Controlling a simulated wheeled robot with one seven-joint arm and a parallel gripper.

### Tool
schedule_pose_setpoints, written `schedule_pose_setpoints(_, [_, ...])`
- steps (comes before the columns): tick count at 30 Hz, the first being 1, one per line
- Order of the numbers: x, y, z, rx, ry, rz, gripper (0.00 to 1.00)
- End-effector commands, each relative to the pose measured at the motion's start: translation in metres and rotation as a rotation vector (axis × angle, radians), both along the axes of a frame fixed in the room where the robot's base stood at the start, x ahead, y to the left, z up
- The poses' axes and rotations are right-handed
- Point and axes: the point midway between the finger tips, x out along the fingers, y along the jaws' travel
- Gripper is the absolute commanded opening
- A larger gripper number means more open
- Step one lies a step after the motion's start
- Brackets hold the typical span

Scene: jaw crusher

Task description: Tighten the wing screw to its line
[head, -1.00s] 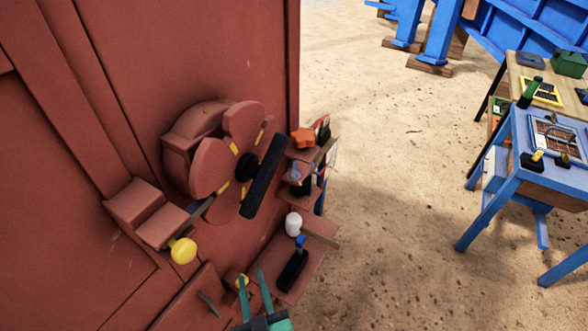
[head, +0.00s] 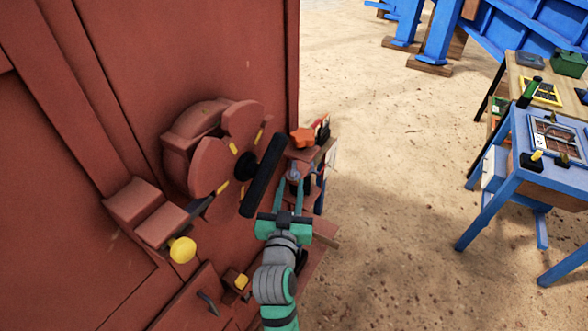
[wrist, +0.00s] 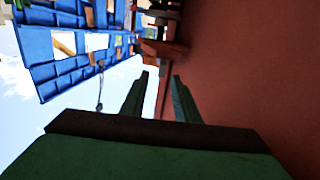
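No part is plainly marked as the wing screw, and I cannot tell for sure which one it is. A black bar (head: 262,175) stands across the front of a lobed red disc (head: 212,165) with several yellow marks, on the red machine wall. A small blue-grey part (head: 294,171) sits on a bracket just right of the bar, partly hidden by my fingers. My gripper (head: 292,182) is in front of this bracket, right of the black bar's lower end. In the wrist view my gripper (wrist: 161,75) has its fingers apart with nothing between them.
An orange star knob (head: 303,138) sits above the bracket. A yellow knob (head: 182,250) sticks out at lower left. The red wall (head: 70,220) is close on the left. A blue table (head: 520,180) stands far right, with open sandy ground between.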

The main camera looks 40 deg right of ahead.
Motion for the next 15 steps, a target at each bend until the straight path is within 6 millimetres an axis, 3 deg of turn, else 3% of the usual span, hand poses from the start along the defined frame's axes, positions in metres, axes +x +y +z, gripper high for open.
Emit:
schedule_pose_setpoints(6, [0.03, -0.028, 0.001, 0.0, -0.001, 0.001, 0.28])
schedule_pose_setpoints(15, [0.052, -0.05, 0.0, 0.001, 0.001, 0.0, 0.28])
